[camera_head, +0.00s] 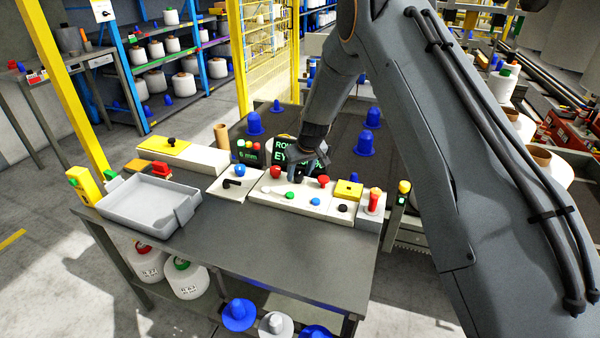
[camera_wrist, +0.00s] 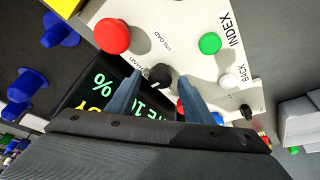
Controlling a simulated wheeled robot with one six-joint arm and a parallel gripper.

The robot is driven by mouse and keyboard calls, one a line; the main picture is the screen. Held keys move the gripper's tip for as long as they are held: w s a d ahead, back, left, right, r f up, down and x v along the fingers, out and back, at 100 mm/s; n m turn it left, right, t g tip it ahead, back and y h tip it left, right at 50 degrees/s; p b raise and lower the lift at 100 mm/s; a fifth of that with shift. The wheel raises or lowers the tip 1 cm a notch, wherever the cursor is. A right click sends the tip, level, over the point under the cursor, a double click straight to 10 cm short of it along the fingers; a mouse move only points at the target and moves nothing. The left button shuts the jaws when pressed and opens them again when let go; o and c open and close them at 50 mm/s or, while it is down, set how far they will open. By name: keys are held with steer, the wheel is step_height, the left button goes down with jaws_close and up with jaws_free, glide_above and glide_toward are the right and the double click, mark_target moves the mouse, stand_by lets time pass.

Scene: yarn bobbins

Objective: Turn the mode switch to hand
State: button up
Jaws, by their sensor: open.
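A black knob (camera_wrist: 160,77) sits on a pale control panel (camera_wrist: 165,15), with partly hidden lettering that seems to read HAND beside it; I take it as the mode switch. My gripper (camera_wrist: 157,88) is open, its two fingers apart on either side of the knob in the wrist view. Whether they touch it I cannot tell. In the head view my gripper (camera_head: 298,175) is low over the long white panel (camera_head: 265,193), and the knob is hidden or too small to make out. Its exact pointing direction is unclear.
A red button (camera_wrist: 112,36) and green button (camera_wrist: 210,43) flank the knob. A display (camera_head: 288,150) stands behind the panel. A grey tray (camera_head: 150,207), a yellow-topped box (camera_head: 165,147) and a red-topped post (camera_head: 374,198) share the bench (camera_head: 255,245). Its front is clear.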

steer(key=shift+c, duration=0.5)
steer(key=c, duration=0.9)
